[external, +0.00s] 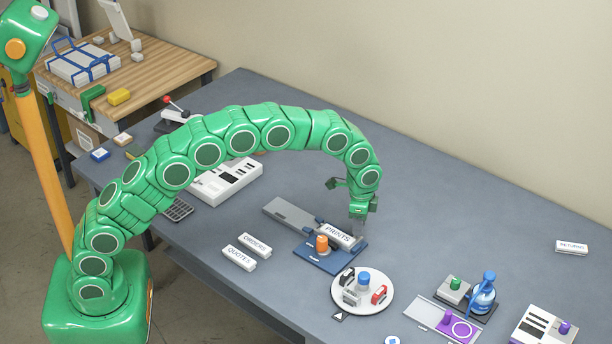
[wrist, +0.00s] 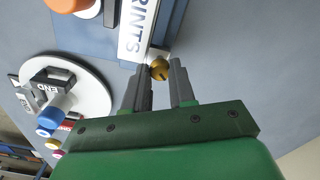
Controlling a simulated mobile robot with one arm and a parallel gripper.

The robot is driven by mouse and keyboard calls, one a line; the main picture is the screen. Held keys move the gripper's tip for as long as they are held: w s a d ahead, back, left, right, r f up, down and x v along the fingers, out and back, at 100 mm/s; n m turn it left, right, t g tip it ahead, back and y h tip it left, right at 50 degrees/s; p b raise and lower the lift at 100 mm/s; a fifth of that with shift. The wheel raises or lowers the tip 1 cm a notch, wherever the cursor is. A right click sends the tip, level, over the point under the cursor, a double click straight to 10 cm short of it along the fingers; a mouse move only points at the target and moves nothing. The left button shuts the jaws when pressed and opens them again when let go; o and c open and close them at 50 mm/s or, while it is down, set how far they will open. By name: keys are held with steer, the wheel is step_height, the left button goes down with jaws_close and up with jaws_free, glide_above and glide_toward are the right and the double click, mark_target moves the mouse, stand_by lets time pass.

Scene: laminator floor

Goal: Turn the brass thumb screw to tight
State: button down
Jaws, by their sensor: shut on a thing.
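The brass thumb screw (wrist: 159,70) shows in the wrist view at the end of the white PRINTS block (wrist: 136,32). My gripper (wrist: 161,76) has its two grey fingers on either side of the screw, and it is shut on it. A dark slot line shows on the screw's face. In the external view my gripper (external: 358,222) points down at the right end of the PRINTS block (external: 338,233), and the screw is hidden there. The block sits at a blue base (external: 318,258) with an orange knob (external: 321,243).
A white round turntable (external: 380,300) with a blue knob and small blocks stands in front. ORDERS (external: 255,244) and QUOTES (external: 239,258) blocks lie to the left.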

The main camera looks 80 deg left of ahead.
steer(key=m, duration=0.4)
steer(key=shift+m, duration=2.3)
steer(key=c, duration=0.9)
jaws_free()
steer(key=shift+r, duration=0.1)
steer(key=shift+r, duration=3.8)
